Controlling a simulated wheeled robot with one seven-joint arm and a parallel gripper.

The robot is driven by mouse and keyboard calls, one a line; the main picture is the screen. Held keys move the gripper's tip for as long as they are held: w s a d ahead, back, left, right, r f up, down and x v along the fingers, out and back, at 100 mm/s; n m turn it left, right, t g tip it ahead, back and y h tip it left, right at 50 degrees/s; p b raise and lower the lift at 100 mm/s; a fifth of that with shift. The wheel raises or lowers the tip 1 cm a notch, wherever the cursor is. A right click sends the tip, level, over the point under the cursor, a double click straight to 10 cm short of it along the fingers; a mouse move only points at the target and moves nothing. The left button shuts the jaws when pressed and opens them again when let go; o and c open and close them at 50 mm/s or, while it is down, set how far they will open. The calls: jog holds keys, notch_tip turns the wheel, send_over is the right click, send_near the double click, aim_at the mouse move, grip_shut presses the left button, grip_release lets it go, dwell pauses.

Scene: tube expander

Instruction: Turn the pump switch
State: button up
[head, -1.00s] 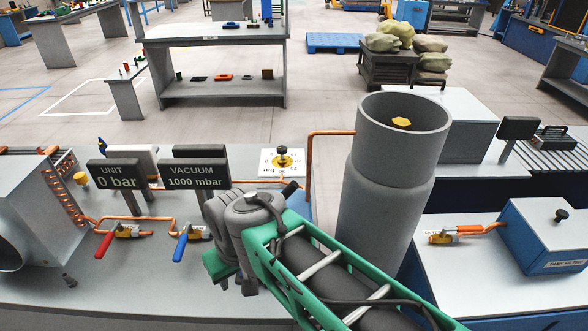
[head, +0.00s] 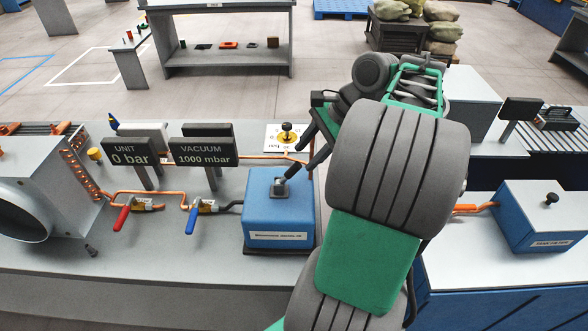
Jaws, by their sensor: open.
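The pump appears to be the blue box (head: 278,222) on the grey bench, just left of my arm, with a white label too small to read. A dark switch (head: 279,188) stands on its top, with a lever slanting up to the right. My gripper (head: 311,160) is open at the upper right of the switch, its dark fingers pointing down. The fingers and the lever are both dark and close together in the picture. I cannot tell whether they touch.
Red (head: 121,218) and blue (head: 192,222) valve handles sit left of the pump, below the UNIT 0 bar (head: 132,152) and VACUUM 1000 mbar (head: 206,153) displays. A blue tank filter (head: 545,222) is at right.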

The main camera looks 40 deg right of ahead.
aim_at(299, 162)
jog(key=b+x, duration=0.1)
jog(key=x, duration=0.6)
jog(key=shift+b, duration=0.35)
jog(key=shift+r, duration=0.1)
grip_shut()
dwell(0.8)
